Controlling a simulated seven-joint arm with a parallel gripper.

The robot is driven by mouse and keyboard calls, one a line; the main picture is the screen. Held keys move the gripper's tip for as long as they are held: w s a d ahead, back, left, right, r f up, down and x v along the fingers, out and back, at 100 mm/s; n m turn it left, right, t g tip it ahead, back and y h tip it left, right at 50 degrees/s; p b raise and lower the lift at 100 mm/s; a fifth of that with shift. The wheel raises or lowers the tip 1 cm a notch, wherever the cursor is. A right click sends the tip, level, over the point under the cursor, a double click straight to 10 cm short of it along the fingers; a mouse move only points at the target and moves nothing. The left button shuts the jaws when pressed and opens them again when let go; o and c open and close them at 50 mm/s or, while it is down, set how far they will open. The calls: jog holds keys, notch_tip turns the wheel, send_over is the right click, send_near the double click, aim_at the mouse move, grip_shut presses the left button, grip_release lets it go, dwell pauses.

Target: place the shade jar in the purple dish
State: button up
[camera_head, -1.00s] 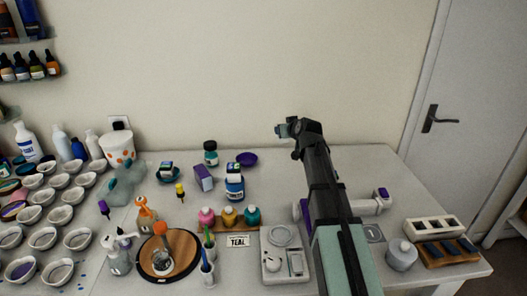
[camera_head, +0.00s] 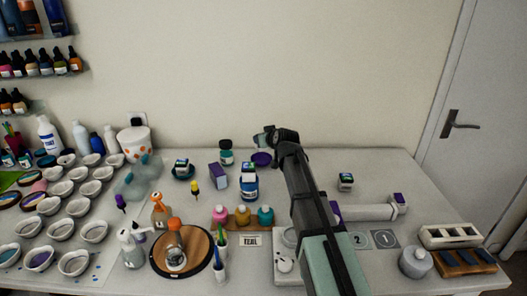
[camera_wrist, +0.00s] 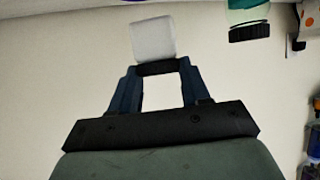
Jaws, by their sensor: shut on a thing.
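My gripper (camera_head: 268,138) is at the back of the table, shut on a small jar. In the wrist view the gripper (camera_wrist: 157,72) has its fingers on the black lid of this pale grey-white jar (camera_wrist: 153,40); I take it to be the shade jar. The purple dish (camera_head: 261,159) lies on the table near the back wall. In the head view the gripper and jar appear just above the dish; the exact height gap cannot be told.
A dark-lidded teal jar (camera_head: 226,157) stands just left of the dish and shows in the wrist view (camera_wrist: 246,14).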

aim_at(264, 150)
jog(key=shift+f, duration=2.55)
jog(key=shift+f, duration=0.3)
jog(key=o, duration=1.1)
jog(key=shift+r, duration=0.4)
jog(key=v, duration=1.2)
jog(key=shift+f, duration=0.1)
